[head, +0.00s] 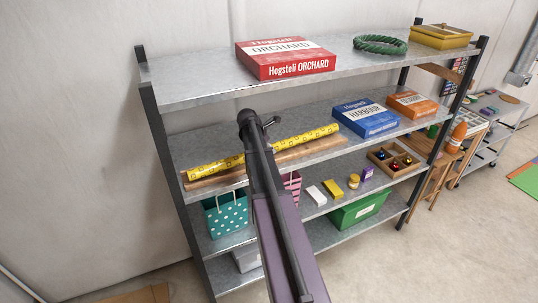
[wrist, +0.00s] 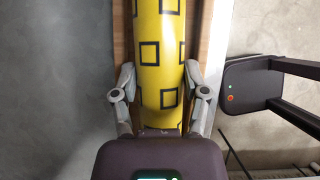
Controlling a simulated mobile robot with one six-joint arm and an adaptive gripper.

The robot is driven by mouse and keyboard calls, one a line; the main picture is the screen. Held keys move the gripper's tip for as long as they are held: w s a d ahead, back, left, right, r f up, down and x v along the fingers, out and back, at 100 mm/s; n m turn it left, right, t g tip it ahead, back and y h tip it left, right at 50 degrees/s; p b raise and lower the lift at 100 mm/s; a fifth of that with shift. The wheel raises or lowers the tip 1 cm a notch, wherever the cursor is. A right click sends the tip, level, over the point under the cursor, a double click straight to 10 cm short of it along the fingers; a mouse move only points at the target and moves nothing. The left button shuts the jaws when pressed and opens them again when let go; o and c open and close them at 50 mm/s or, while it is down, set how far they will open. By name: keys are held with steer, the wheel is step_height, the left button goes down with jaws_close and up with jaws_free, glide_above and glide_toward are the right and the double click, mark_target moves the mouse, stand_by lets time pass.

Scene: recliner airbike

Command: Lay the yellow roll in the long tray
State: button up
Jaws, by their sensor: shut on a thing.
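The yellow roll (head: 314,136), patterned with dark squares, lies lengthwise along the long wooden tray (head: 302,149) on the second shelf from the top. The tray's front wall shows below the roll. In the wrist view, the roll (wrist: 160,25) runs between the tray's two wooden sides (wrist: 207,55). My gripper (wrist: 159,70) is shut on the roll, one finger on each side. In the head view my arm hides the gripper and the middle of the roll. I cannot tell whether the roll touches the tray floor.
A blue Harbour box (head: 367,120) and an orange box (head: 411,104) stand right of the tray. A red Orchard box (head: 285,61) and a green wreath (head: 380,44) are on the shelf above. Below are a teal dotted bag (head: 226,215), small boxes and a divided wooden box (head: 396,164).

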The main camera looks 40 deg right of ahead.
steer(key=shift+f+b, duration=0.65)
steer(key=shift+f, duration=0.3)
steer(key=o, duration=1.3)
steer(key=shift+a+r, duration=0.1)
steer(key=shift+r, duration=0.05)
steer(key=p+v, duration=0.3)
steer(key=shift+r, duration=0.3)
steer(key=shift+p+v, duration=1.85)
steer(key=shift+a+f, duration=0.1)
steer(key=shift+a, duration=0.1)
